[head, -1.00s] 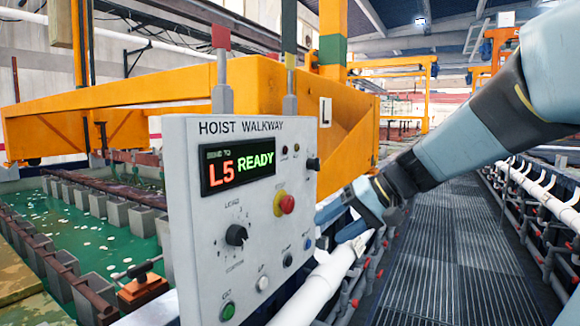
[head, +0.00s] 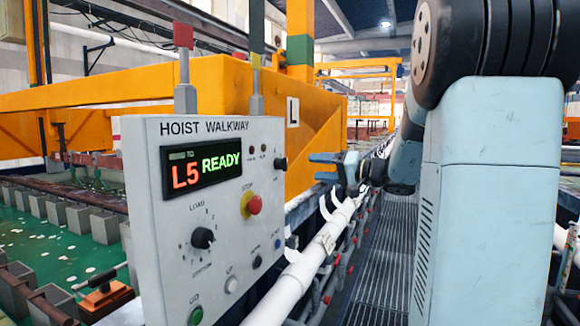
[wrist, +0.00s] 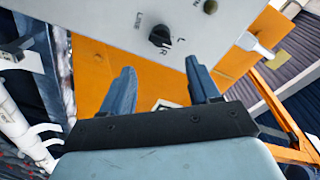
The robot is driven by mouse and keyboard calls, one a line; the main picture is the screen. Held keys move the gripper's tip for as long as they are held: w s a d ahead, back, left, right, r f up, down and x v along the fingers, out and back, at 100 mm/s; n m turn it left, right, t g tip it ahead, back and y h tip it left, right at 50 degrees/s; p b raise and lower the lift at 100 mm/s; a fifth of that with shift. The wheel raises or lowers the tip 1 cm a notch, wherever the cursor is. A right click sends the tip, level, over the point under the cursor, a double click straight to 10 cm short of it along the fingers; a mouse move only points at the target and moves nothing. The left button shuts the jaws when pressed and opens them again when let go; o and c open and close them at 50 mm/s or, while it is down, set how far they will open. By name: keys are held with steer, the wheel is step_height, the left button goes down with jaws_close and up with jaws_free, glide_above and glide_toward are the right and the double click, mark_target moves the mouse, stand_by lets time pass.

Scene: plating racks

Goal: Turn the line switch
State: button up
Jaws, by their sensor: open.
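The line switch (wrist: 160,38) is a black knob with a pale mark, between the word LINE and the letters L and R in the wrist view. It also shows as a small black knob at the right edge of the grey HOIST WALKWAY panel (head: 150,230) in the head view (head: 281,163). My gripper (head: 318,166) is just right of the panel, near the switch's height. Its blue fingers are open and empty and point towards the panel. In the wrist view (wrist: 160,70) the knob lies ahead, between and beyond the fingertips, apart from both.
The panel's display (head: 205,170) reads L5 READY. A red stop button (head: 253,204), a load dial (head: 203,238) and several small buttons share its face. An orange hoist beam (head: 110,100) is behind. White pipes (head: 295,280) run beside the grated walkway (head: 380,255).

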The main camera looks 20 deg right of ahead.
mark_target(282, 164)
steer(key=x, duration=1)
steer(key=c, duration=0.9)
